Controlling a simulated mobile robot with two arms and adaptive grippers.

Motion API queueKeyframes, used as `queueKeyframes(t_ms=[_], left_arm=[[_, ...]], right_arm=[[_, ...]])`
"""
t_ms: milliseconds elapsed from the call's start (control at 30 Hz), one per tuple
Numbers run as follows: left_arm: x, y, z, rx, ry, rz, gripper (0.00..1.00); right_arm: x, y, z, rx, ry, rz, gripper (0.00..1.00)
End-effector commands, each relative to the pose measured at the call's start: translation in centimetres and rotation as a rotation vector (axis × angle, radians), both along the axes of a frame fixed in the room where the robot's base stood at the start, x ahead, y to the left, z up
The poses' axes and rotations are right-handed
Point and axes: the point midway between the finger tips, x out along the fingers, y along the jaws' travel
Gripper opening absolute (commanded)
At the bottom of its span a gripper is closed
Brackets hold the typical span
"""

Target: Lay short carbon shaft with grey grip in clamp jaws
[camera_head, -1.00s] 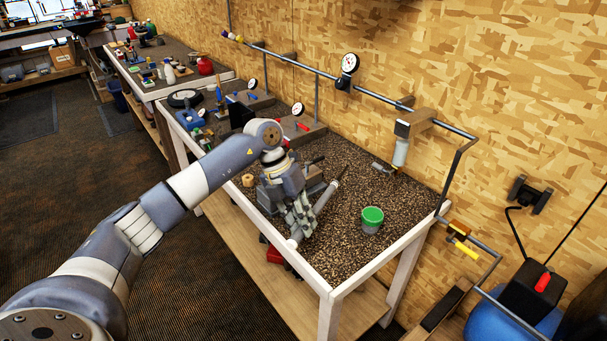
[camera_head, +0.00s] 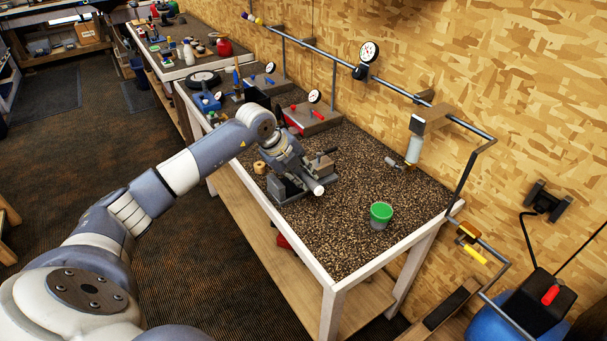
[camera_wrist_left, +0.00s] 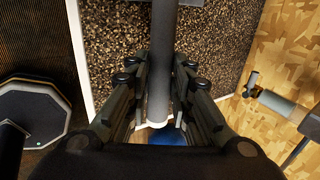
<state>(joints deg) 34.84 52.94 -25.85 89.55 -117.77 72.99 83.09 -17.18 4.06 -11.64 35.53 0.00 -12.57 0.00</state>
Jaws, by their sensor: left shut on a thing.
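My left gripper (camera_head: 296,171) is over the clamp (camera_head: 283,191) on the bench. It is shut on the short shaft with grey grip, whose pale round end (camera_head: 318,189) points to the front right. In the left wrist view the grey grip (camera_wrist_left: 160,70) runs lengthwise between the two dark fingers (camera_wrist_left: 159,88). The shaft lies at the clamp's jaws, but the gripper hides most of it. I cannot tell whether it rests in them. My right gripper is not in view.
A green-topped cup (camera_head: 380,215) stands to the right on the speckled bench top (camera_head: 345,240). A tape roll (camera_head: 260,167) sits left of the clamp. Gauge blocks (camera_head: 312,119) stand behind.

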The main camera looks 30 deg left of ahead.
Motion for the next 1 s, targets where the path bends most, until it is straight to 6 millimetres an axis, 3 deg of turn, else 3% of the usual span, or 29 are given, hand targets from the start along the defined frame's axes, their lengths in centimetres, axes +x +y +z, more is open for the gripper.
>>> queueKeyframes(t_ms=[267,1000], left_arm=[[-0.4,-0.9,-0.1,0.006,-0.010,0.000,0.00],[-0.3,-0.7,-9.8,0.004,-0.008,0.002,0.00]], right_arm=[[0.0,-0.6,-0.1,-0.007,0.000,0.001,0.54],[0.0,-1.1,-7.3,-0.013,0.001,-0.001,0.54]])
